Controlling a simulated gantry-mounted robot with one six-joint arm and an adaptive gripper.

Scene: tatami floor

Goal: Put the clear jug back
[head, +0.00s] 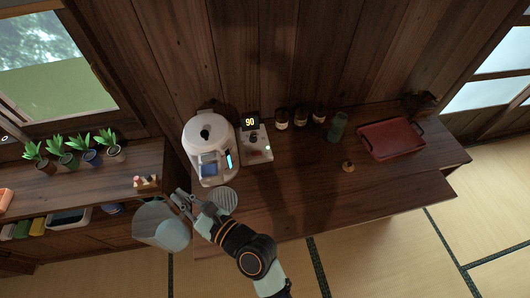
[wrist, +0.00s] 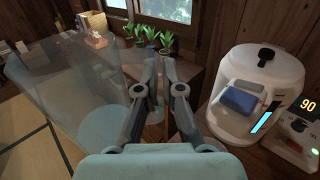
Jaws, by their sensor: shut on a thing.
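The clear jug (head: 162,228) hangs in front of the shelf, left of the table's left end, in the head view. In the wrist view the see-through jug (wrist: 75,95) fills the left side, with a pale blue round area low in it. My gripper (head: 183,200) is shut on the jug at its right side; the exact grip, probably on the handle, is hard to make out. The gripper fingers also show in the wrist view (wrist: 160,75). The white dispenser (head: 208,150) stands on the table behind my gripper, and a round grated plate (head: 224,200) lies in front of it.
A device reading 90 (head: 254,140) stands right of the dispenser. Dark jars (head: 300,116), a green bottle (head: 337,127), a small brass-coloured item (head: 348,166) and a red tray (head: 391,139) are farther right. Potted plants (head: 70,158) line the left shelf. The table's front strip is clear.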

